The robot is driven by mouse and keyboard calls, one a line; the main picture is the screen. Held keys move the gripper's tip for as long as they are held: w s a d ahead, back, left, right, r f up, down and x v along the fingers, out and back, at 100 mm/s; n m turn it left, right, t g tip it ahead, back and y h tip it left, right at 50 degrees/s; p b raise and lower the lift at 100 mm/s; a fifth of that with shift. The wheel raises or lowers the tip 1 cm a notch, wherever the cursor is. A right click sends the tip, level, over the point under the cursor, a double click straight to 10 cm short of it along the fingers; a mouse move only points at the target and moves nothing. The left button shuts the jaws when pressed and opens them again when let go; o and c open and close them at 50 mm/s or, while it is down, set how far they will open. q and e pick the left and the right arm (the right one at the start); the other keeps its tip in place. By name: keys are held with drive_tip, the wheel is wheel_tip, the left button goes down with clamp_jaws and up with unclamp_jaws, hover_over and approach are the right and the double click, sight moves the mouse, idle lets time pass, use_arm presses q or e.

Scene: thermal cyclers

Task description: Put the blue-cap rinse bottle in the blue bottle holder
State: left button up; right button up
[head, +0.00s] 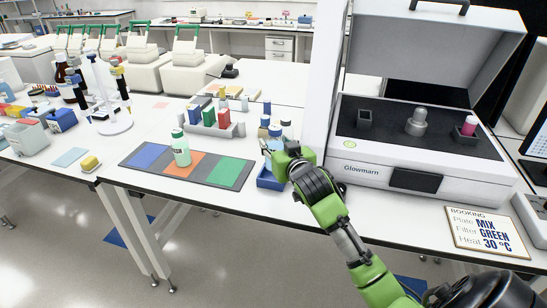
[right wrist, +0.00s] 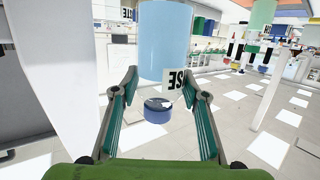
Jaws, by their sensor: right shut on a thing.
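My right gripper (head: 276,150) is shut on the rinse bottle (right wrist: 166,45). In the right wrist view, which looks upside down, the bottle has a light blue body, a white label ending in "SE", and a dark blue cap (right wrist: 157,112) between the fingers. In the head view the gripper and wrist hide most of the bottle. The blue bottle holder (head: 267,181), an open blue box, stands on the bench just below the gripper near the front edge. I cannot tell whether the bottle's base is inside it or above it. My left gripper is not in view.
A grey mat (head: 163,148) with blue, orange and green pads lies left of the holder, with a pale green bottle (head: 181,148) on it. Several small bottles (head: 286,127) stand close behind the gripper. The Glowmarn machine (head: 400,170) stands close on the right.

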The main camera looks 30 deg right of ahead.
drive_tip(key=w+f, duration=0.1)
drive_tip(key=f, duration=0.1)
drive_tip(key=w+d+f+p, duration=0.1)
drive_tip(key=f, duration=0.2)
drive_tip(key=w+f, duration=0.1)
drive_tip(key=f, duration=0.1)
drive_tip(key=shift+w+d+f+p, duration=0.35)
drive_tip(key=shift+w, duration=0.05)
drive_tip(key=shift+f, duration=0.35)
drive_tip(key=o, duration=1.3)
drive_tip(key=shift+o, duration=0.2)
drive_tip(key=shift+s, duration=0.15)
drive_tip(key=b+v, duration=0.1)
drive_tip(key=v, duration=1.1)
drive_tip(key=shift+b, duration=0.4)
